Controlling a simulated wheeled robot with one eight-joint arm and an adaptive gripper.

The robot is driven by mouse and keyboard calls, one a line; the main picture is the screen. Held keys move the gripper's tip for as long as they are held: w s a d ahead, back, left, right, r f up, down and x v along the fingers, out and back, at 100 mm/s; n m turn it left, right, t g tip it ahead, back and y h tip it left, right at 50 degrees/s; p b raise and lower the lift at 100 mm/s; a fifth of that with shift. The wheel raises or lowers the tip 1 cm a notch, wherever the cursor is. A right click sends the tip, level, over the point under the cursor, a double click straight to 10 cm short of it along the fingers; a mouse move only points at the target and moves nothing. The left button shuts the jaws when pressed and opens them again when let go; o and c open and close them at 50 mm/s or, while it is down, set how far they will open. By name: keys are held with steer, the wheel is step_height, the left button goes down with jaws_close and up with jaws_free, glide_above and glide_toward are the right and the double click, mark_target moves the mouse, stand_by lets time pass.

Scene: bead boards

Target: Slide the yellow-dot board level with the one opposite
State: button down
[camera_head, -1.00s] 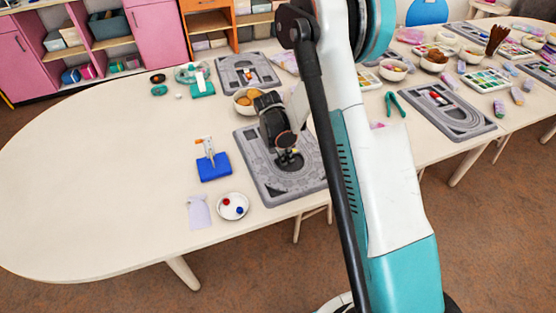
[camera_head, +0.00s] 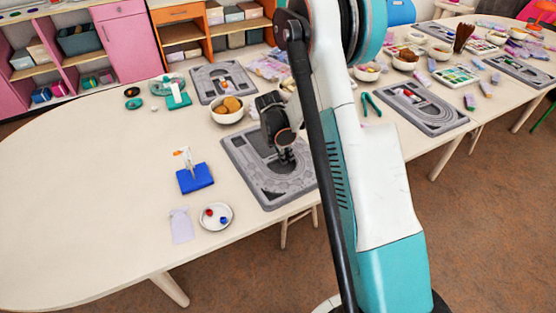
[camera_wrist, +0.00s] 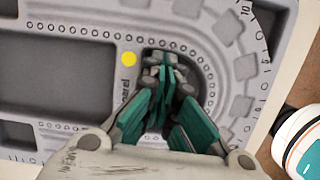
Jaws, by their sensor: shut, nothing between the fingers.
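The yellow-dot board (camera_head: 237,150), grey with moulded tracks, lies flat near the table's front edge, partly behind my arm. Its yellow dot (camera_wrist: 128,58) shows in the wrist view, just left of a U-shaped recess. My gripper (camera_head: 286,160) is shut with nothing between its fingers. In the wrist view my gripper (camera_wrist: 160,78) has its fingertips down at the recess. Whether they touch the recess wall I cannot tell. The opposite grey board (camera_head: 200,88) lies across the table at the back edge, with small beads in it.
A bowl of orange-brown items (camera_head: 227,112) stands between the two boards. Another grey board (camera_head: 440,121) lies on the right. The table's left end is clear.

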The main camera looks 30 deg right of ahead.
stand_by(0.3)
steer(key=s+a+r+m+t, duration=0.1)
steer(key=s+a+r+m, duration=0.2)
steer(key=r, duration=0.8)
steer(key=s+a+r+m+t, duration=0.1)
steer(key=s+a+r+m, duration=0.2)
steer(key=r, duration=0.7)
steer(key=s+a+r+m+t+y, duration=0.1)
steer(key=s+a+r+m, duration=0.1)
steer(key=s, duration=0.4)
steer(key=s+a+r+m+t+y, duration=0.1)
steer(key=s+a+r+m+t, duration=0.1)
steer(key=s+a+m, duration=0.3)
steer(key=s+a+r+m+t, duration=0.2)
steer(key=s+m, duration=0.3)
steer(key=s, duration=0.3)
steer(key=shift+s+a+r+y, duration=0.4)
steer(key=shift+a, duration=0.25)
